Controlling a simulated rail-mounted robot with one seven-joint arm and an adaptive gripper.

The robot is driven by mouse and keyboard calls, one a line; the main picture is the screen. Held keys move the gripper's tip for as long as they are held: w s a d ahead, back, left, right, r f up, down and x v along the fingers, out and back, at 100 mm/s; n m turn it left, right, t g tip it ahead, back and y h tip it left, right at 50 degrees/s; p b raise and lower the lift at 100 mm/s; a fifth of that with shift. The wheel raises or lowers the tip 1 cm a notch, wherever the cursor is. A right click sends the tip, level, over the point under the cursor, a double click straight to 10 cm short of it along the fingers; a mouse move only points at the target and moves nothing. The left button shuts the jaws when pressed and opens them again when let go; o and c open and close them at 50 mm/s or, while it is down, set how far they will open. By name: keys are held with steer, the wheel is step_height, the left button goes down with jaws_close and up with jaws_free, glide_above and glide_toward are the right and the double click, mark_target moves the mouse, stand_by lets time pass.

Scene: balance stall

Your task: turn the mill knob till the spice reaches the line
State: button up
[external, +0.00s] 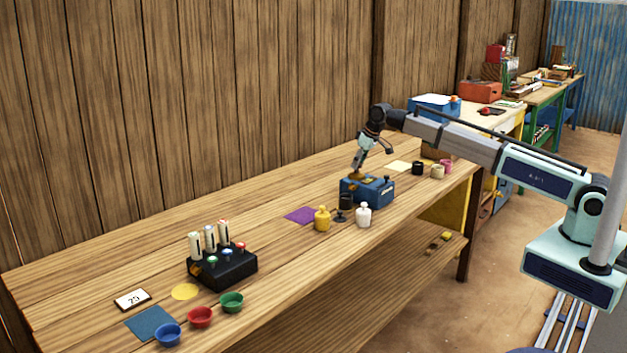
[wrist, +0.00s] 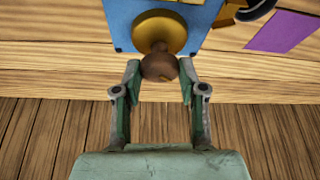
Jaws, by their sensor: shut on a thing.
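The blue mill (external: 372,190) stands on the wooden bench, under my gripper (external: 357,169). In the wrist view its blue top (wrist: 118,22) carries a round brass disc (wrist: 160,28) and a brown wooden knob (wrist: 159,67). My gripper (wrist: 160,68) is shut on the knob, one finger on each side of it. A dark jar (external: 346,201) sits at the mill's front. I cannot make out any spice or a line in either view.
A yellow bottle (external: 322,219) and a white bottle (external: 364,216) stand in front of the mill. A purple mat (external: 300,215) lies left of it. Small pots (external: 437,171) stand to the right. A black rack (external: 222,266) and coloured bowls (external: 200,317) are at the near left.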

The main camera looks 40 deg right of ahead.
steer(key=shift+a+f+m+h, duration=0.1)
steer(key=shift+m+h, duration=0.8)
steer(key=shift+m, duration=1.4)
steer(key=o, duration=1.1)
steer(key=v, duration=1.2)
